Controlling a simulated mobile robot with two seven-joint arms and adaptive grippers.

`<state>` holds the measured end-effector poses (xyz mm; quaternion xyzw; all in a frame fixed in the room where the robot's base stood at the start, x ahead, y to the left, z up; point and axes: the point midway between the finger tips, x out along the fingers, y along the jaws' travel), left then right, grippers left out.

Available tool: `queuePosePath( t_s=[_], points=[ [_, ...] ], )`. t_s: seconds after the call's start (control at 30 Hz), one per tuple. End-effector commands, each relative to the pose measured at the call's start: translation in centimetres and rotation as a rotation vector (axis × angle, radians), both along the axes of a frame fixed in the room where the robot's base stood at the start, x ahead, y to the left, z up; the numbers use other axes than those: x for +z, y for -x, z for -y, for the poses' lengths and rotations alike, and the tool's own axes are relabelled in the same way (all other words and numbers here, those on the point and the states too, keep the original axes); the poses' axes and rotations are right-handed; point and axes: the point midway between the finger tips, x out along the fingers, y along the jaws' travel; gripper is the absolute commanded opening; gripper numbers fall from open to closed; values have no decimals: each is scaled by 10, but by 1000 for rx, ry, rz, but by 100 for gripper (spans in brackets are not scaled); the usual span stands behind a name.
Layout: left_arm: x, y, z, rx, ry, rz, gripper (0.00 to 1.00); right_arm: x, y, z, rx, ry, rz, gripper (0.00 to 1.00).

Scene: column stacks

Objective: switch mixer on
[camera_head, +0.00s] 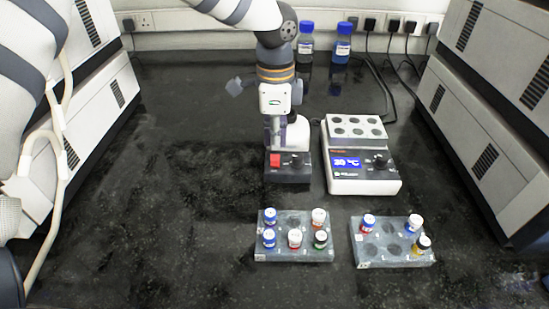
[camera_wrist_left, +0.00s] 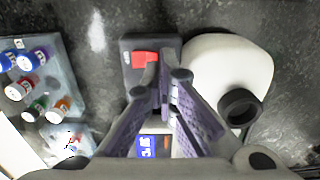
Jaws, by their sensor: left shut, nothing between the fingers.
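The mixer (camera_head: 289,174) stands in the middle of the bench, with a black front part, a red switch (camera_head: 275,160) on its left and a dark knob on its right. In the left wrist view the red switch (camera_wrist_left: 145,58), the mixer's white body (camera_wrist_left: 228,62) and its black cup (camera_wrist_left: 240,106) show. My left gripper (camera_head: 276,146) points down over the mixer and hides part of it. Its purple-grey fingers (camera_wrist_left: 165,78) are shut and empty, with tips beside the red switch. I cannot tell whether they touch it. My right gripper is not in view.
A white heater (camera_head: 362,186) with a blue display stands just right of the mixer. Two vial racks (camera_head: 293,254) (camera_head: 395,262) stand in front. Blue-capped bottles (camera_head: 341,45) and cables are at the back. The bench left of the mixer is clear.

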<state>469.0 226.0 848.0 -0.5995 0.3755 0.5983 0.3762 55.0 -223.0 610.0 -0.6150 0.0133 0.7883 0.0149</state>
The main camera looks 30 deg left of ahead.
Motion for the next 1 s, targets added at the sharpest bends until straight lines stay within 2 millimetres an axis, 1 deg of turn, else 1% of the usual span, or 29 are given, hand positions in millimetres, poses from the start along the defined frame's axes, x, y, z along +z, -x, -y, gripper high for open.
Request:
queuePosePath(
  t_s=[1.0],
  points=[
    [-16, 0, 0, 0, 0, -1, 0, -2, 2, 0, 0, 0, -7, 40]
  ],
)
